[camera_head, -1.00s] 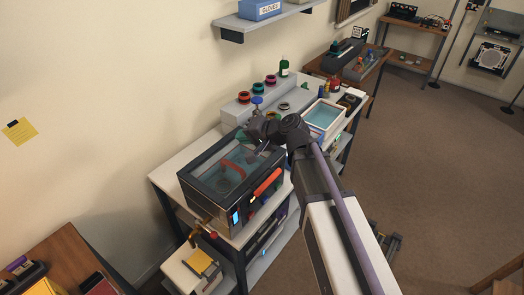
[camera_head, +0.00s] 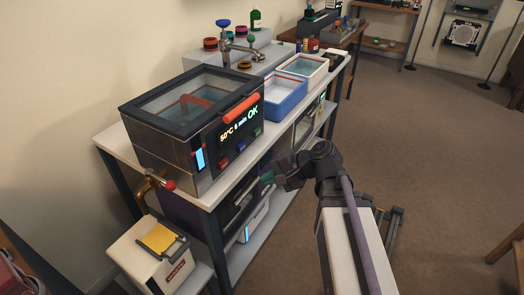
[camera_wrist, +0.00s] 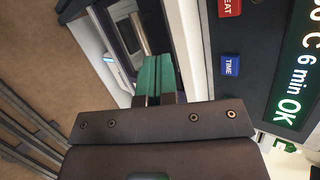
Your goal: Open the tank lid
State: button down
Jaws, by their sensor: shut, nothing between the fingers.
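The tank (camera_head: 165,148) is a metal box with a dark front panel, standing on the near end of the white bench. Its lid (camera_head: 160,122) is a dark frame around a clear pane and lies shut on top. An orange-red bar handle (camera_head: 241,108) runs along the lid's front edge. A red curved piece shows through the pane. My gripper (camera_head: 278,180) is in front of the tank, lower than the handle and apart from it. In the wrist view my green fingertips (camera_wrist: 155,72) are together and empty, beside the panel's TIME button (camera_wrist: 230,67); the handle is out of that view.
The panel display (camera_head: 240,123) reads 50°C, 6 min, OK. A blue tray (camera_head: 270,112) and a white tray (camera_head: 320,72) of liquid stand right of the tank. A brass tap (camera_head: 152,185) juts from its left end. Open floor lies right of the bench.

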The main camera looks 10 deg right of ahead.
notch_tip(320, 180, down, 4)
jog(key=w+m+t+y+b, duration=0.2)
jog(key=w+m+y+b, duration=0.1)
jog(key=m+b, duration=0.15)
jog(key=m+t+y+p, duration=0.2)
jog(key=m+t+y, duration=0.3)
jog(key=m+t, duration=0.7)
send_near(248, 97)
jog(key=w+a+m+g, duration=0.2)
jog(key=w, duration=0.1)
jog(key=r+p, duration=0.2)
jog(key=r, duration=0.1)
jog(key=shift+w+p, duration=0.3)
jog(key=shift+p, duration=0.1)
